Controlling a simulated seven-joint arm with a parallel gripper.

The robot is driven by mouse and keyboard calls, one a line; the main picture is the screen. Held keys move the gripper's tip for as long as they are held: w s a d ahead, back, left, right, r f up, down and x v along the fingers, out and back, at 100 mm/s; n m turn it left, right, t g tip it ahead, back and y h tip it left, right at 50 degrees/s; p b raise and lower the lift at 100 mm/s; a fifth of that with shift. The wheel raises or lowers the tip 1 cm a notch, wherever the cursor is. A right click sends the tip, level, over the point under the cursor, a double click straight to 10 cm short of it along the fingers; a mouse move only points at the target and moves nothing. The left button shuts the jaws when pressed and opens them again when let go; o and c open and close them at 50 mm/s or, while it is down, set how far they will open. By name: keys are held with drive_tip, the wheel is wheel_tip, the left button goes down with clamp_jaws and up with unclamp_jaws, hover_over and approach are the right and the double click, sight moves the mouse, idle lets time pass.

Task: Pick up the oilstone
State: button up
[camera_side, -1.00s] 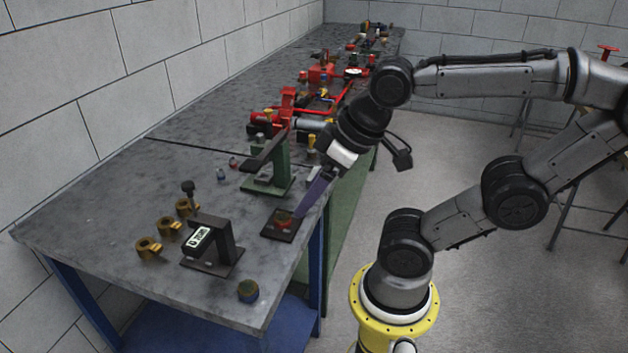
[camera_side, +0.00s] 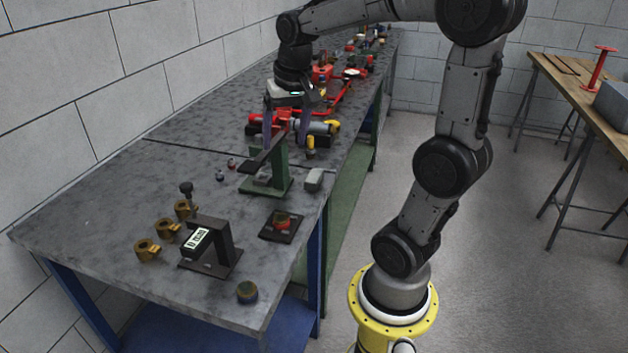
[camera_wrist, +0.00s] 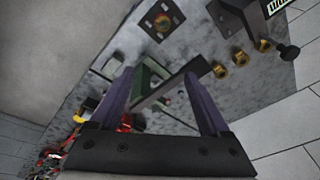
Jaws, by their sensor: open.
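A small light grey block (camera_side: 314,180), which looks like the oilstone, lies near the bench's right edge in the side view, just right of a green stand (camera_side: 268,172). A pale block (camera_wrist: 112,66), seemingly the same one, shows near the left finger in the wrist view. My gripper (camera_side: 286,122) is above the bench, behind and above the green stand, with its purple fingers pointing down. Its fingers are wide apart with nothing held, as the wrist view also shows (camera_wrist: 158,76). The gripper is apart from the grey block.
A dark plate with a round part (camera_side: 282,225), a black bracket with a display (camera_side: 212,245) and several brass fittings (camera_side: 167,229) stand on the near bench (camera_side: 110,205). Red pump parts (camera_side: 322,75) crowd the bench farther back. The front left is clear.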

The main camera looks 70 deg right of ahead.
drive_tip(key=w+d+f+m+g, duration=0.1)
drive_tip(key=d+f+m, duration=0.25)
drive_tip(key=d, duration=0.55)
drive_tip(key=m+g+y, duration=0.1)
drive_tip(key=m, duration=0.4)
hover_over(314, 175)
wheel_tip(314, 175, down, 4)
drive_tip(key=shift+n, duration=0.25)
wheel_tip(314, 175, down, 13)
drive_tip(key=shift+f, duration=0.1)
clamp_jaws()
